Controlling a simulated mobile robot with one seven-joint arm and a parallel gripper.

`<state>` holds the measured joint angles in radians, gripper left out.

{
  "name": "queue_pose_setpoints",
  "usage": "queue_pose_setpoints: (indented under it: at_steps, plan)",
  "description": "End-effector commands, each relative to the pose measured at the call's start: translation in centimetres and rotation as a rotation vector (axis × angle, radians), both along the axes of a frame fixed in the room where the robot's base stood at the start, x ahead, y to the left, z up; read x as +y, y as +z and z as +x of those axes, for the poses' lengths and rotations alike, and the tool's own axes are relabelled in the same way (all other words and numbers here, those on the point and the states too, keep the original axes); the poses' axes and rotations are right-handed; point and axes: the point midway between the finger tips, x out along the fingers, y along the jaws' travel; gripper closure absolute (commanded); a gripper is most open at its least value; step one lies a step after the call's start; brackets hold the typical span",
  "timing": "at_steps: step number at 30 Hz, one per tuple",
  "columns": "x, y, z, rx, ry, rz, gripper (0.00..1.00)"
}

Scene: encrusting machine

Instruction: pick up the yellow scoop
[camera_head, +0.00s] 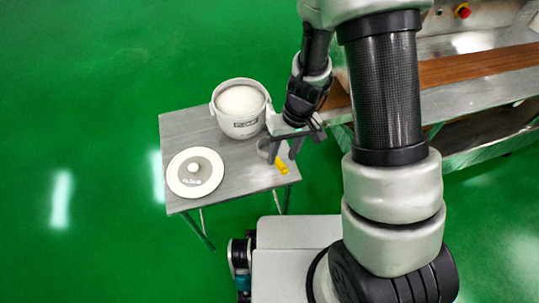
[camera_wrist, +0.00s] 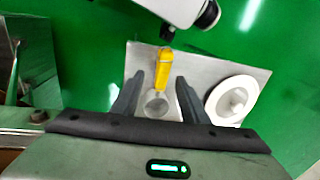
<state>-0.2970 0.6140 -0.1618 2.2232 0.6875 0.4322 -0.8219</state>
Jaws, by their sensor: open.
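The yellow scoop lies on the small grey table (camera_head: 225,165). In the head view its yellow handle (camera_head: 281,166) shows near the table's right edge, with its metal bowl partly hidden by my gripper (camera_head: 286,160). In the wrist view the scoop's yellow handle (camera_wrist: 164,62) points up, away from my gripper, and its round metal bowl (camera_wrist: 157,103) lies between the two fingers. My gripper (camera_wrist: 157,88) is open, one finger on each side of the scoop. I cannot tell how high the fingertips are above the table.
A white bucket (camera_head: 240,124) of white powder stands at the table's back, close to my gripper. A metal bench with a brown belt (camera_head: 475,66) stands right.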

Motion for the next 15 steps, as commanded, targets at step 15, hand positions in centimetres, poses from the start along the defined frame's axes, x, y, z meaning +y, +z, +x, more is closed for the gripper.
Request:
queue_pose_setpoints:
  at_steps: [15]
  plan:
    - [1.3,-5.3,0.0,0.0,-0.001,-0.001,0.6]
